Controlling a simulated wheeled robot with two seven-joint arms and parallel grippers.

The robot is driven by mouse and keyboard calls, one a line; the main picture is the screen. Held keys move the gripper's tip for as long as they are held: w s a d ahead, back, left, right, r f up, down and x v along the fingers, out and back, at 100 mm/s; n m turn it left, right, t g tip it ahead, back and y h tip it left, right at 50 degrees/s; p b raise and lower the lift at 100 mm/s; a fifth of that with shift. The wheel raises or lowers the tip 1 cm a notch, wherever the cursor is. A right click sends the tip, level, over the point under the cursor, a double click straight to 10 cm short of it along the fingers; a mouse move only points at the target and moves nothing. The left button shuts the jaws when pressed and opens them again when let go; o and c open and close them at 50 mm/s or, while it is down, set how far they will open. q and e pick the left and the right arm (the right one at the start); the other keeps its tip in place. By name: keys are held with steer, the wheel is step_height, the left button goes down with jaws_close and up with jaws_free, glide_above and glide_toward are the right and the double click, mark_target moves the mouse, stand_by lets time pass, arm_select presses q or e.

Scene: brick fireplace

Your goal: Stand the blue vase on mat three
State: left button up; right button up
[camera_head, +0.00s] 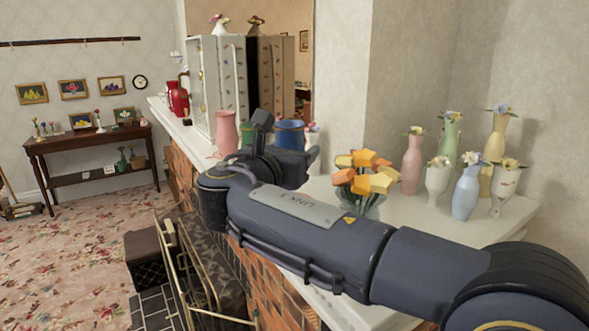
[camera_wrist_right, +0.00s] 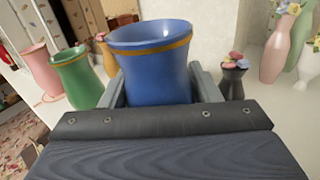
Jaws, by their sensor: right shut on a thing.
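The blue vase (camera_wrist_right: 152,75) has a gold band below its rim and stands upright between the fingers of my right gripper (camera_wrist_right: 157,92), which is shut on it. In the head view the blue vase (camera_head: 290,132) shows only its upper part behind my right gripper (camera_head: 278,150), over the mantel. Its base is hidden in both views, so I cannot tell whether it touches the surface. A thin pink outline shows on the mantel by the pink vase's base; no mat number is readable. My left gripper is not in view.
A pink vase (camera_head: 227,132) and a green vase (camera_wrist_right: 75,78) stand left of the blue one. A small dark vase (camera_wrist_right: 233,78) stands close on its right. Several flower vases fill the mantel's (camera_head: 405,215) right end. A white cabinet (camera_head: 218,75) stands behind.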

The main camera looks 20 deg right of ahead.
steer(key=shift+d+f, duration=0.15)
steer(key=shift+f, duration=1.5)
steer(key=shift+f, duration=0.15)
steer(key=shift+f+b, duration=0.1)
steer(key=shift+b, duration=0.2)
steer(key=o, duration=1.2)
steer(key=shift+r, duration=0.25)
steer(key=shift+s+a+f, duration=0.1)
steer(key=shift+s+a, duration=0.15)
steer(key=shift+a, duration=0.1)
steer(key=b+v, duration=0.1)
steer(key=v, duration=1)
